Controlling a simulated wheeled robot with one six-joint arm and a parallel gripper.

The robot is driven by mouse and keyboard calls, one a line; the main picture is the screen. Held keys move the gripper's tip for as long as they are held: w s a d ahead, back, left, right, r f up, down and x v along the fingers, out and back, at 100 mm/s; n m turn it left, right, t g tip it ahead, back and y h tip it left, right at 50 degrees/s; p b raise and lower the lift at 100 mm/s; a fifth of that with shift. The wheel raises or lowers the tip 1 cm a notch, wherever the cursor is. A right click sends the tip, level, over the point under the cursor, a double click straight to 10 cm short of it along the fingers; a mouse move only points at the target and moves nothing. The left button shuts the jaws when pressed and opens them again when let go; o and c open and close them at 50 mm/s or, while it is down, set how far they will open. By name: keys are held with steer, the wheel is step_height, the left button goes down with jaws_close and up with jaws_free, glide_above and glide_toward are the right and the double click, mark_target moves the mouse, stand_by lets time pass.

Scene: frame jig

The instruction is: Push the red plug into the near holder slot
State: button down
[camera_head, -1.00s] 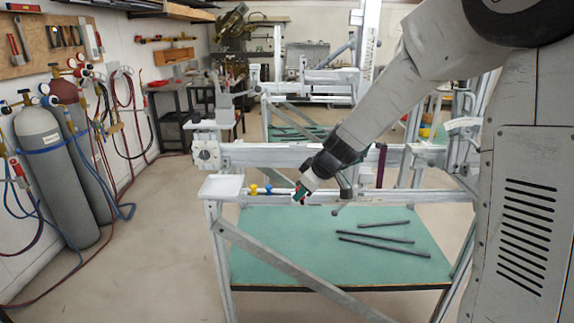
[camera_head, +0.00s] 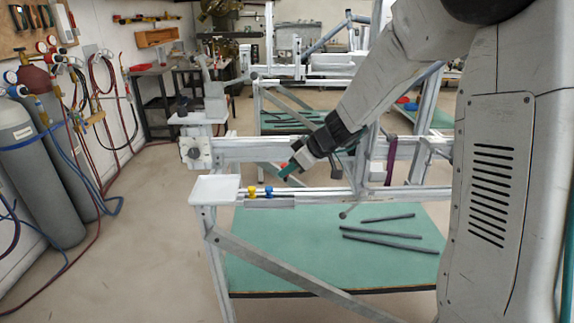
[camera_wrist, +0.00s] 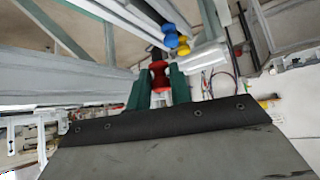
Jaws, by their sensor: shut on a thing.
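My gripper (camera_head: 286,172) is shut on the red plug (camera_wrist: 159,75), which sits between its two green fingers in the wrist view. In the head view the gripper is tilted down to the left, above the frame's front rail, a little right of the other plugs. A yellow plug (camera_head: 252,191) and a blue plug (camera_head: 269,191) stand side by side on the small grey holder (camera_head: 270,203) at the rail. They also show in the wrist view, blue (camera_wrist: 171,38) and yellow (camera_wrist: 183,47), apart from the red plug. I cannot make out an empty slot.
A white tray (camera_head: 214,189) sits at the rail's left end. The long frame beam (camera_head: 250,150) runs behind the gripper. Several dark rods (camera_head: 390,240) lie on the green lower shelf (camera_head: 290,265). Gas cylinders (camera_head: 40,180) stand at the left wall.

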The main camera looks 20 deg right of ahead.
glide_above(282, 195)
steer(key=s+d, duration=0.2)
steer(key=shift+a+f, duration=0.1)
steer(key=shift+f, duration=2.2)
steer(key=shift+f, duration=1.35)
steer(key=c, duration=1.2)
jaws_free()
steer(key=v, duration=0.7)
steer(key=shift+s+r, duration=0.15)
steer(key=shift+r, duration=0.1)
